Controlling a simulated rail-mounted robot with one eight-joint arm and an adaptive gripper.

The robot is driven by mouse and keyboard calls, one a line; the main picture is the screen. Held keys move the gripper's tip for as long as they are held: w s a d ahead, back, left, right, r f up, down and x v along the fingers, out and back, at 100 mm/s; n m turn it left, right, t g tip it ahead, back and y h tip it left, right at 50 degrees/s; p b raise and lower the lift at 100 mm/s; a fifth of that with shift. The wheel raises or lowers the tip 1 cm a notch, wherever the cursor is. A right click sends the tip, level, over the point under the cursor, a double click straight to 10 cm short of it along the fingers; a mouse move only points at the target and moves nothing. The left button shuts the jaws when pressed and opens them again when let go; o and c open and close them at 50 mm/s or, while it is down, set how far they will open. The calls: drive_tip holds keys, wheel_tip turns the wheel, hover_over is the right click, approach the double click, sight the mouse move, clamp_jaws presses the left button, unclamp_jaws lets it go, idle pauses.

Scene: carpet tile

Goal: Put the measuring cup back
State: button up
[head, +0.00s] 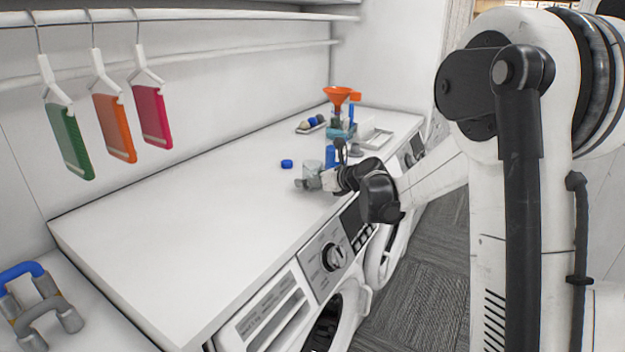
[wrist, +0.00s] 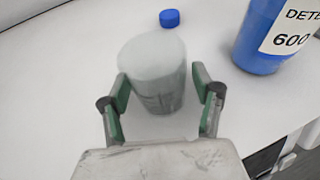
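The measuring cup is a clear, greyish cup with faint markings, standing on the white counter. In the wrist view the cup (wrist: 153,75) is ahead of and partly between my fingers. In the head view the cup (head: 313,167) is just behind my gripper (head: 308,184), which is low over the counter. In the wrist view my gripper (wrist: 160,98) is open, its green-padded fingers on either side of the cup's lower part. A gap shows at the right finger; whether the left pad touches the cup I cannot tell.
A blue detergent bottle (wrist: 262,40) stands close to the right of the cup. A blue cap (wrist: 169,18) lies behind it. Farther back are an orange funnel (head: 338,94), a small tray (head: 311,127) and a white holder (head: 376,138). The counter's left part (head: 190,230) is clear.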

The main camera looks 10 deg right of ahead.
drive_tip(key=shift+r, duration=0.25)
drive_tip(key=v, duration=1.2)
drive_tip(key=s+a+r+n+g+h, duration=0.15)
drive_tip(key=s+a+n, duration=0.25)
drive_tip(key=s+n, duration=0.5)
drive_tip(key=s+a+n+g+h, duration=0.1)
drive_tip(key=s+a+n+g, duration=0.15)
drive_tip(key=s+n, duration=0.6)
drive_tip(key=s+f+n+h, duration=0.2)
drive_tip(key=s+n, duration=0.4)
drive_tip(key=s, duration=0.3)
drive_tip(key=s+d+f+n+g+h, duration=0.1)
drive_tip(key=s+f+n+h, duration=0.1)
drive_tip(key=s+n, duration=0.5)
drive_tip(key=s, duration=0.2)
drive_tip(key=shift+s+d+f, duration=0.2)
drive_tip(key=shift+s+f, duration=0.1)
drive_tip(key=shift+f, duration=0.1)
